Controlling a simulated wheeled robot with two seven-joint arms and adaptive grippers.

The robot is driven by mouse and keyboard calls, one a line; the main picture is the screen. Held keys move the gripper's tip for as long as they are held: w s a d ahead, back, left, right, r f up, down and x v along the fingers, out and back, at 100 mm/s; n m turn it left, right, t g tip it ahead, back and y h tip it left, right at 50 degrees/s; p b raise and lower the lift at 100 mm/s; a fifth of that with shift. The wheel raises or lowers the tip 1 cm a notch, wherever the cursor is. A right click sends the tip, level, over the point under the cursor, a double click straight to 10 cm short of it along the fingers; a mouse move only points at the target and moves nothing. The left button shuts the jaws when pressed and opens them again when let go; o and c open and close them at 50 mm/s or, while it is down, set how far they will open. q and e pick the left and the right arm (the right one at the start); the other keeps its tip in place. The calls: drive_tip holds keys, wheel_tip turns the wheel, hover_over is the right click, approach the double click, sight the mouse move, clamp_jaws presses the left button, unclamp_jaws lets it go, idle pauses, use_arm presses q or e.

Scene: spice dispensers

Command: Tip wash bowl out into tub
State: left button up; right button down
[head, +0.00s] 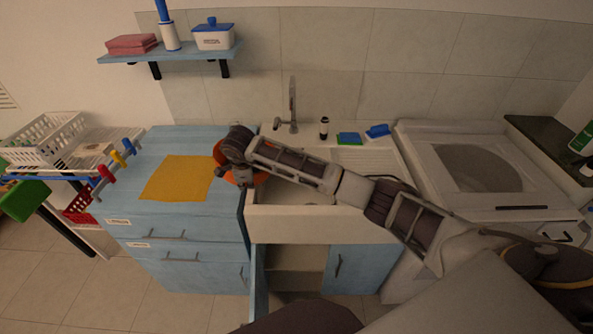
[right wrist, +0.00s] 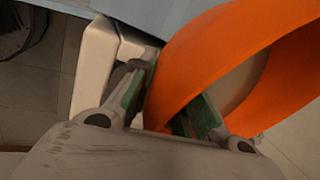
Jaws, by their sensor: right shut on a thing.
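My right gripper (head: 245,177) is shut on the rim of an orange bowl (head: 261,179), at the left end of the white sink tub (head: 293,226). In the head view my gripper and forearm hide most of the bowl. In the right wrist view the bowl's orange wall (right wrist: 195,45) passes between the two green-padded fingers (right wrist: 165,108). A pale area shows inside its curve; I cannot tell whether it is contents. The bowl's exact tilt is unclear. My left gripper is not in view.
A blue counter (head: 225,205) with a yellow cloth (head: 175,178) adjoins the tub on the left. A tap (head: 292,105) rises behind the tub. A dark bottle (head: 324,128) and green sponge (head: 348,138) stand behind it. A washing machine (head: 455,140) is to the right. A cabinet door (head: 259,285) below stands open.

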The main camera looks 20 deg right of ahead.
drive_tip(key=shift+s+d+r+y, duration=0.1)
drive_tip(key=shift+d+y, duration=0.1)
drive_tip(key=shift+y, duration=0.2)
drive_tip(key=shift+r, duration=0.15)
drive_tip(key=shift+d+y, duration=0.3)
drive_tip(key=shift+s+r+t, duration=0.1)
drive_tip(key=shift+t, duration=0.2)
drive_tip(key=shift+d+y, duration=0.4)
drive_tip(key=shift+s, duration=0.1)
